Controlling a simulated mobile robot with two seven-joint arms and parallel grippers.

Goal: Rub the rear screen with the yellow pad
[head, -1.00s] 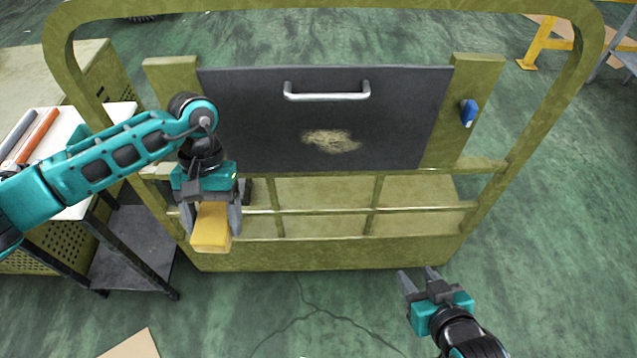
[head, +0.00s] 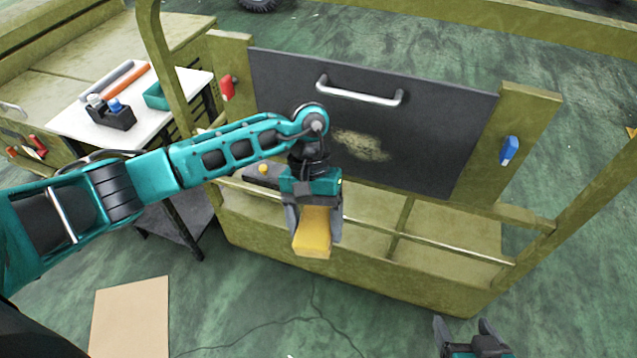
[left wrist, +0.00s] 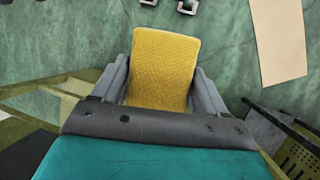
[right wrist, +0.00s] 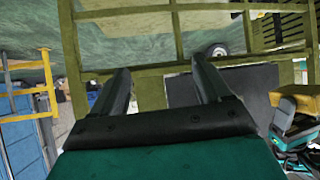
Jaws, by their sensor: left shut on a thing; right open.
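The rear screen (head: 430,135) is a dark grey panel with a silver handle, set in an olive frame. A pale dusty patch (head: 361,146) lies on its lower left part, partly beside my left arm. My left gripper (head: 312,228) is shut on the yellow pad (head: 313,240) and holds it in front of the frame, below the screen and apart from it. The pad also fills the jaws in the left wrist view (left wrist: 163,70). My right gripper (head: 466,330) is open and empty at the bottom right. The screen shows in the right wrist view (right wrist: 245,90).
A white-topped cart (head: 165,125) at the left carries a tray, a dark bottle holder and rods. A red latch (head: 227,88) and a blue latch (head: 509,150) flank the screen. Cardboard (head: 130,315) lies on the green floor. Lower olive rails (head: 440,247) run below the screen.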

